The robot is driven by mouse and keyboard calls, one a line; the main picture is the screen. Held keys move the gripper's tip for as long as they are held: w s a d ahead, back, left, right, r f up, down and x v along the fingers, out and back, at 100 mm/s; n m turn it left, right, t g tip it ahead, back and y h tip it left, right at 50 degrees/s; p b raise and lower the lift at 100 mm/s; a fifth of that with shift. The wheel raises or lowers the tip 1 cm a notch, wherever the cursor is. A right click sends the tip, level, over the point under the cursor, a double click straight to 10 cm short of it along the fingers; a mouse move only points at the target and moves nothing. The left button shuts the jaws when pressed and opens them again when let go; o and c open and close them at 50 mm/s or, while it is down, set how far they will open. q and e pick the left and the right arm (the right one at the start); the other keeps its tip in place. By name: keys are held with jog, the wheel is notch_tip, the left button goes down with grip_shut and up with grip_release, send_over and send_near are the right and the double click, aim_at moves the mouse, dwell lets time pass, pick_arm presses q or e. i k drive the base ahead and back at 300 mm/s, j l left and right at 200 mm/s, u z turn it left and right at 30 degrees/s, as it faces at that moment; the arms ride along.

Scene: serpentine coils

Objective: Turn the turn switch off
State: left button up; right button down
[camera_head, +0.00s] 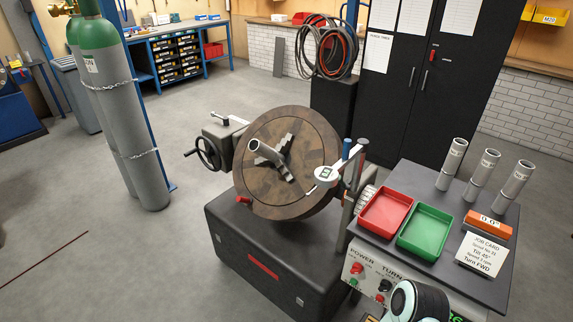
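The grey control box (346,263) has a front panel marked POWER and TURN. Under TURN is a small dark and red control, the turn switch (384,286); its setting is too small to read. A red button and a green button sit under POWER to its left. A black and white part of my arm (418,301) shows at the bottom edge, just right of the turn switch, and hides part of the panel. No gripper fingers show. My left gripper is out of view.
A tilted round turntable (288,200) with a handwheel stands on a dark base left of the panel. The box top carries a red tray (386,212), a green tray (425,231), three metal tubes and a job card (480,253). Gas cylinders (125,120) stand at left.

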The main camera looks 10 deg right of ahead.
aim_at(386, 285)
jog(key=z, duration=1.65)
